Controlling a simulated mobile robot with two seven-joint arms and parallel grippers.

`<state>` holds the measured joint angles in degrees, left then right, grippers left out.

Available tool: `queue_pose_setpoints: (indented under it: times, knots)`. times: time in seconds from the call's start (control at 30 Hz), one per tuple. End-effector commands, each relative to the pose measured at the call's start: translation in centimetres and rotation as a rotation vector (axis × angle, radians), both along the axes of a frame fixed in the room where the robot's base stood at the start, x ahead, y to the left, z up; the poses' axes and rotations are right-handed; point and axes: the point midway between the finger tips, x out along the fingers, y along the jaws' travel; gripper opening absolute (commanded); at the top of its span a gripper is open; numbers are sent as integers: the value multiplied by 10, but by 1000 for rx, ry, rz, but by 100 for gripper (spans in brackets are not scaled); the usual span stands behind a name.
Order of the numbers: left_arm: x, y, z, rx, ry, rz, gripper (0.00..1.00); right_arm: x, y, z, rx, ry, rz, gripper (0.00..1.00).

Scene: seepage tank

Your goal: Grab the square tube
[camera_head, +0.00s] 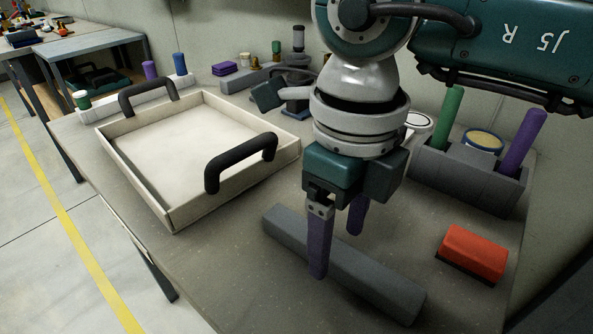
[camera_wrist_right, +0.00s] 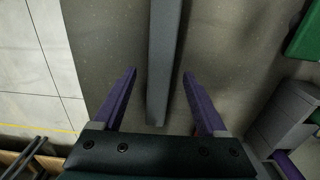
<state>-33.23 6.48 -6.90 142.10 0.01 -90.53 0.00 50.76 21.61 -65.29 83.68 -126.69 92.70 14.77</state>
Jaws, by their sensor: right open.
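The square tube is a long grey bar (camera_head: 378,280) lying flat on the workbench, running from the tray's near corner toward the front right. My right gripper (camera_head: 338,248) is above it with its purple fingers spread apart, one on the near side and one on the far side. In the right wrist view the tube (camera_wrist_right: 163,70) runs between the two open fingers of the right gripper (camera_wrist_right: 163,100), and no contact shows. The tube's middle is partly hidden by a finger in the head view. My left gripper is not in view.
A cream tray (camera_head: 240,187) with black handles stands left of the tube. A red block (camera_head: 473,252) lies to the right. Behind it a grey holder (camera_head: 462,178) carries a green cylinder (camera_head: 450,118) and a purple cylinder (camera_head: 522,142). The bench's front edge is close.

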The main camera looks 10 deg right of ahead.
Motion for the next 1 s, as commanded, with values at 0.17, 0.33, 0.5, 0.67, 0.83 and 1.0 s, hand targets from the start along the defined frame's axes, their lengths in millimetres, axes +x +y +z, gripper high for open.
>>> queue_pose_setpoints:
  times: [0.17, 0.33, 0.5, 0.67, 0.83, 1.0]
  knots:
    - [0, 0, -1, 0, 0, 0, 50, 0, 0, -12, 0, 0, 2, 75]
    - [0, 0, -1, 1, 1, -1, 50, 0, 0, -12, 1, -1, 2, 75]
    - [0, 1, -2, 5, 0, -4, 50, 0, 0, -11, 1, -1, 2, 56]
    - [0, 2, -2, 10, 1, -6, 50, 0, 0, -11, 1, -1, 1, 38]
    - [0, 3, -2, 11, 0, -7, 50, 0, 0, -11, 1, -1, 1, 19]
    - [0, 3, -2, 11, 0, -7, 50, 0, 0, -11, 1, -1, 1, 0]
